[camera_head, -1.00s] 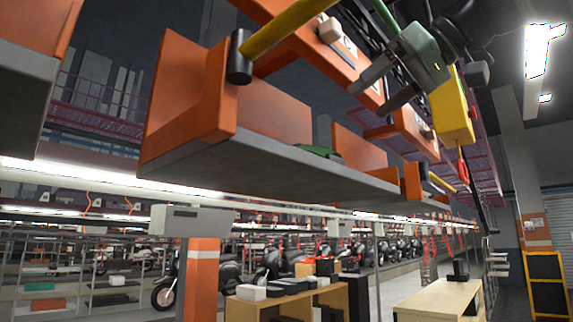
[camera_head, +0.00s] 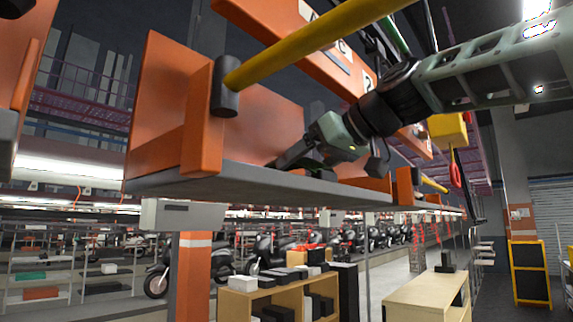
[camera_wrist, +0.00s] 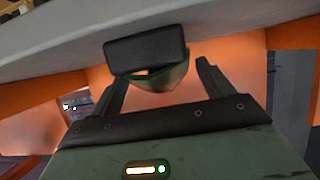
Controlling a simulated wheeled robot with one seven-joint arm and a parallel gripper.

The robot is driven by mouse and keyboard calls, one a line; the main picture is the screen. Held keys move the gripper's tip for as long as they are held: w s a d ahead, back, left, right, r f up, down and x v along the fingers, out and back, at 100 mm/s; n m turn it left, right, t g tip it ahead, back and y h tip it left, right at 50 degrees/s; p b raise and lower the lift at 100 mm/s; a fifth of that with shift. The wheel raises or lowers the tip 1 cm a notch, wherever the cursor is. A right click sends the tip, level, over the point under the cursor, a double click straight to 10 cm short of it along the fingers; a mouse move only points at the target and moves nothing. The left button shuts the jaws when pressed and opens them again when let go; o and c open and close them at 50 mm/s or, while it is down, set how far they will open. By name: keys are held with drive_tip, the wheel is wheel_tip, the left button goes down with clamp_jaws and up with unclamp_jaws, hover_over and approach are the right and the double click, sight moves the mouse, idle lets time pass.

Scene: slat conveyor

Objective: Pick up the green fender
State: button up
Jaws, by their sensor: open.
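The green fender (camera_wrist: 172,78) shows in the wrist view as a small curved shell between my two fingers, partly covered by a dark block. In the head view only bits of the fender (camera_head: 314,171) show low on the grey slat, mostly hidden by my gripper (camera_head: 291,158). My gripper is open, with its fingers reaching over the slat in front of the orange back panel. The fingers stand to either side of the fender in the wrist view, with space visible beside it. I cannot tell whether either finger touches it.
The grey slat (camera_head: 240,181) has orange upright walls (camera_head: 205,115) close to my gripper's left. A yellow bar (camera_head: 310,42) with a dark end cap crosses above. A wooden shelf (camera_head: 262,302) and a wooden bench (camera_head: 425,298) stand below. Motorbikes line the background.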

drive_tip(key=shift+x, duration=0.75)
drive_tip(key=c, duration=1.3)
drive_tip(key=shift+r, duration=0.1)
drive_tip(key=shift+r, duration=0.1)
